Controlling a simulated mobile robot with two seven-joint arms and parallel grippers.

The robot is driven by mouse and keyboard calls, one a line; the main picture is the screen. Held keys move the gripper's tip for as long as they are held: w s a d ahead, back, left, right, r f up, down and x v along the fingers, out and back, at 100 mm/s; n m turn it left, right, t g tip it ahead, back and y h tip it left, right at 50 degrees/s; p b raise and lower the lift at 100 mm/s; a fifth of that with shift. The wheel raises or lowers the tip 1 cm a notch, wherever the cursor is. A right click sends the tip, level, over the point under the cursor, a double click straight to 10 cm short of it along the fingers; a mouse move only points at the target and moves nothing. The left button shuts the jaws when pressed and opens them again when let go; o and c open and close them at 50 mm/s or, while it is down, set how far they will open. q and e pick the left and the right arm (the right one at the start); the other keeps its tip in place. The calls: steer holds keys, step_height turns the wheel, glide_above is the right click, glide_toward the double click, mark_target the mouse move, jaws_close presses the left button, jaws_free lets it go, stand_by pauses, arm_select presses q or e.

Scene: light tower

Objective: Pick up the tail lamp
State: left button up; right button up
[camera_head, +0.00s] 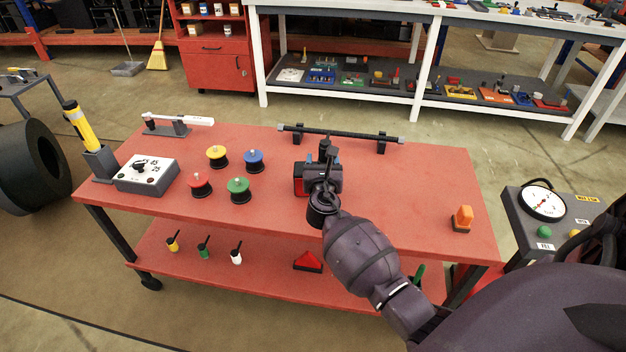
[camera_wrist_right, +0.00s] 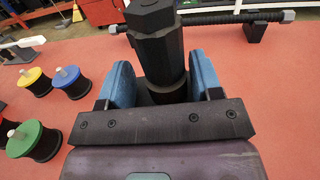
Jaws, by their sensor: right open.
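What looks like the tail lamp, a dark body with a red face (camera_head: 299,180), stands on the red bench top, partly hidden by my right gripper (camera_head: 331,176). A dark upright post with a wider cap (camera_wrist_right: 153,20) stands at the lamp; I cannot tell for sure that it is part of it. In the right wrist view my right gripper (camera_wrist_right: 162,90) is open, with its blue fingers on either side of this dark post. I cannot tell whether either finger touches it. My left gripper is not in view.
Red, yellow, blue and green spools (camera_head: 239,190) stand left of the lamp. A black bar (camera_head: 341,133) lies on supports behind it. A small orange lamp (camera_head: 462,217) stands near the right edge. A dial box (camera_head: 147,175) is at left. The bench between lamp and orange lamp is clear.

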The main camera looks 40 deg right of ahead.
steer(key=shift+w, duration=0.1)
jaws_close()
stand_by(0.3)
